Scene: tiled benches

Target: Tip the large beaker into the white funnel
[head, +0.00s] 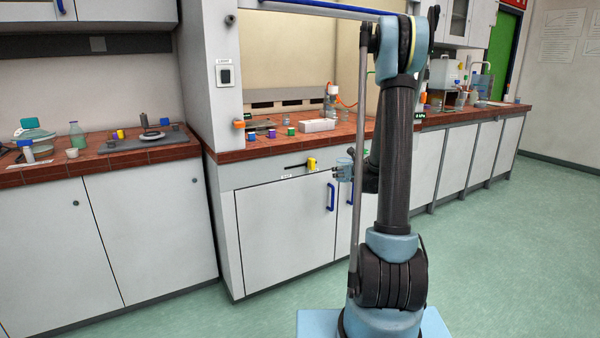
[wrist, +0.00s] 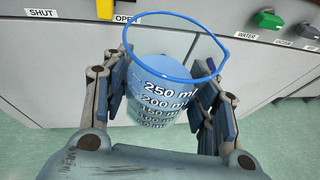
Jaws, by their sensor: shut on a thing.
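The large beaker (wrist: 165,100) has a blue rim and white volume marks up to 250 ml. In the wrist view it sits between the two fingers of my gripper (wrist: 168,108), which is shut on it from both sides. Its open mouth faces up toward the wrist camera, and the inside looks pale blue; I cannot tell whether that is liquid. In the head view my gripper (head: 343,170) is in front of the hood cabinet, below the bench top. I cannot make out the white funnel for certain in either view.
The tiled bench (head: 110,160) on the left holds bottles and small cups. The hood bench carries small coloured containers and a white tray (head: 318,125). A green knob (wrist: 268,19) projects from the cabinet front near the beaker. The floor in front is clear.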

